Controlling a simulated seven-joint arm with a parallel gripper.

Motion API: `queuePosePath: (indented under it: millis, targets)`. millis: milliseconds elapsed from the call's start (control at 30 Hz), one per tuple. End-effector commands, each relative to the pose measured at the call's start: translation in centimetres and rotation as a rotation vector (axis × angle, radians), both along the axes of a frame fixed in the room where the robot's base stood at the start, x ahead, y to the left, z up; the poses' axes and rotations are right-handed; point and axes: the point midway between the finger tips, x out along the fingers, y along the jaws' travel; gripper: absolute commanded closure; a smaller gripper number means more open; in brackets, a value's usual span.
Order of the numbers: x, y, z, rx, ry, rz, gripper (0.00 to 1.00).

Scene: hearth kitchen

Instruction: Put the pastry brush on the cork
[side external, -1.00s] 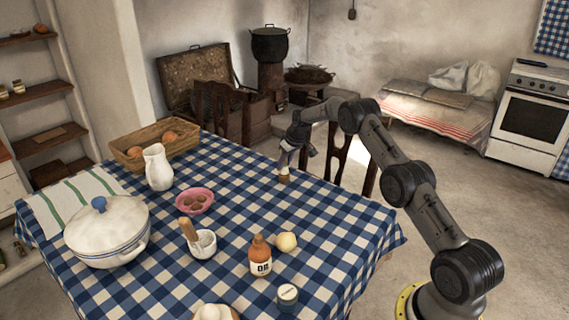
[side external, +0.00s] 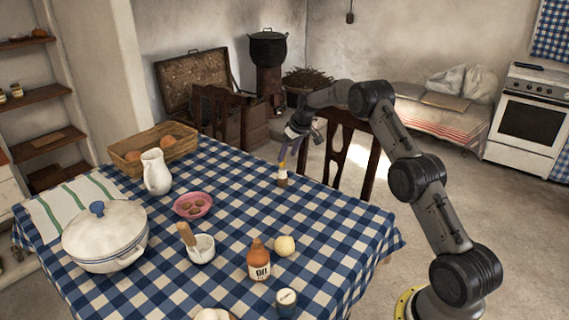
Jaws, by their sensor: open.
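A small upright thing (side external: 282,178) stands at the far right part of the checked tablecloth, with a brown lower end and a pale band above it. It may be the pastry brush with the cork under it, but it is too small to tell the two apart. My gripper (side external: 294,139) is open, just above and to the right of its upper end. I cannot tell whether a finger still touches it.
The checked table (side external: 325,215) is clear around the upright thing. Nearer stand a brown bottle (side external: 259,262), a yellow fruit (side external: 285,246), a small jar (side external: 286,301), a mortar (side external: 203,249), a pink dish (side external: 193,205), a jug (side external: 156,173) and a lidded pot (side external: 105,240). A chair (side external: 349,160) stands behind.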

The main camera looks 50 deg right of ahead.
Motion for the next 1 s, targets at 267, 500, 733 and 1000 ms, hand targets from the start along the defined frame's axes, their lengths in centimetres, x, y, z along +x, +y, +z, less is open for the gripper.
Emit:
queuePosePath:
  millis: [267,500,733,1000]
  targets:
    - [-1.6,0.3,3.7,0.000,0.001,0.001,0.38]
    - [-1.9,0.6,4.8,0.000,0.000,0.002,0.38]
    - [-4.3,6.3,11.1,-0.007,-0.014,0.029,0.38]
    - [-12.5,16.1,19.4,-0.011,-0.030,0.068,0.38]
